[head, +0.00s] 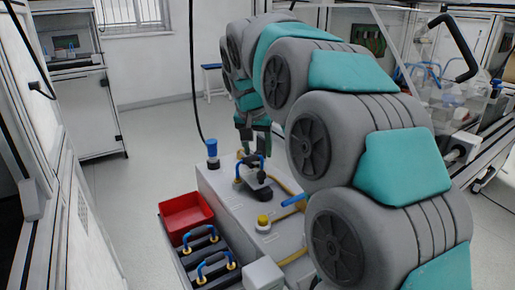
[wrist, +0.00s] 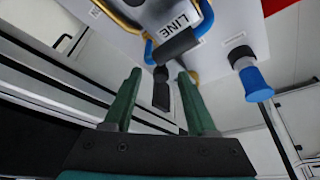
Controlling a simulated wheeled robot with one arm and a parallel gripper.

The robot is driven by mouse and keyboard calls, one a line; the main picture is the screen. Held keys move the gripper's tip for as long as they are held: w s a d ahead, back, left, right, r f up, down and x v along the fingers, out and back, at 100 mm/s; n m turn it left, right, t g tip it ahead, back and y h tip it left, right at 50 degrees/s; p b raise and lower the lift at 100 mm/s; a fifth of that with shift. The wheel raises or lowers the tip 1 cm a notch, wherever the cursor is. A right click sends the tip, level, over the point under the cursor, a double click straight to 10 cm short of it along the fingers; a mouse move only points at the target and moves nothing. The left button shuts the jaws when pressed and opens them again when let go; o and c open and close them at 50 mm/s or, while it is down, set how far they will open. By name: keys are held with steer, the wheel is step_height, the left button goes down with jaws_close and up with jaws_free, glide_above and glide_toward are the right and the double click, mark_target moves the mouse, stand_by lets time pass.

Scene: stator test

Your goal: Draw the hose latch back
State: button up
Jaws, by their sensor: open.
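The line fitting, lettered LINE (wrist: 172,18), stands on the grey bench unit (head: 225,190). A black lever (wrist: 178,48) and a blue bail (wrist: 150,52) are on it, and they show small in the head view (head: 250,170). I cannot tell for certain which part is the hose latch. A black tab (wrist: 161,95) hangs from the lever side and appears between my fingers in the wrist view. My gripper (wrist: 161,76) is open, its two green fingers apart on either side of that tab, with no clear contact. In the head view my gripper (head: 255,138) is just above the fitting.
A blue-topped connector (wrist: 255,82) stands beside the fitting, also in the head view (head: 212,150). A yellow knob (head: 263,221) and yellow hose (head: 290,190) lie nearer.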

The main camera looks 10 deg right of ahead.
steer(key=v, duration=0.7)
steer(key=shift+r+b, duration=0.1)
steer(key=shift+b, duration=0.25)
steer(key=shift+s+a+r, duration=0.1)
steer(key=shift+s+r, duration=0.05)
steer(key=shift+r, duration=0.1)
